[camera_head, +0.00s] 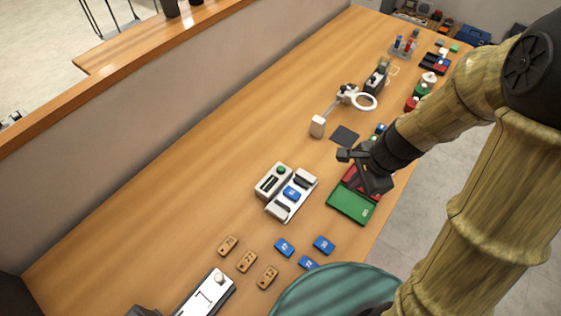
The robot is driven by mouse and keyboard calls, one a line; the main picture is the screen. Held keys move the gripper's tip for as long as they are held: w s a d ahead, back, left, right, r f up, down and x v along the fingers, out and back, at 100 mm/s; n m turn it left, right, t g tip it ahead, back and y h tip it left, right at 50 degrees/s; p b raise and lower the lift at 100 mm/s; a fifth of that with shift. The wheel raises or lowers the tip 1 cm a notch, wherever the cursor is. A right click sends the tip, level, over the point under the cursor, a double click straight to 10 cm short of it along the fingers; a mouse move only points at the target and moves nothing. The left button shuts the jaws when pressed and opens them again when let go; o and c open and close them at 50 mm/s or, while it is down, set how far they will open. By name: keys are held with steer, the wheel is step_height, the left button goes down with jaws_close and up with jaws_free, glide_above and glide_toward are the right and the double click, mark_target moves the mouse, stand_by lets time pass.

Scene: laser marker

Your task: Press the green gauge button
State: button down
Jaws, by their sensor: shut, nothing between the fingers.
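A green round button (281,170) sits on the top far end of a pale box-shaped device (265,192) with a dark slot, near the middle of the table. Beside it on the right stands a white fixture (285,211) with dark blocks and a blue tag (291,194) in it. My gripper (344,155) is shut and empty. In the picture it is to the right of the button and a little higher, clearly apart from it. Its height above the table is hard to judge.
A green tray (351,205) and a red tray (350,183) lie below my arm. A magnifier lamp (363,102) and a dark pad (344,136) are farther back. Wooden tags (247,261) and loose blue tags (284,247) lie nearer. The table left of the device is clear.

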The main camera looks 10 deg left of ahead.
steer(key=w+a+m+y+p, duration=0.25)
steer(key=a+m, duration=0.35)
steer(key=m, duration=0.3)
steer(key=m+y+p, duration=0.4)
steer(key=m+p, duration=0.4)
steer(key=m, duration=1.7)
glide_above(281, 169)
steer(key=d, duration=0.1)
steer(key=f, duration=0.1)
steer(key=shift+w+f+t, duration=0.2)
steer(key=shift+f+t, duration=0.05)
steer(key=shift+t, duration=0.15)
steer(key=shift+f+b, duration=0.1)
steer(key=shift+b, duration=0.3)
step_height(281, 169, down, 8)
steer(key=b, duration=0.7)
steer(key=shift+f+b, duration=0.25)
steer(key=shift+b, duration=0.15)
steer(key=shift+f, duration=0.15)
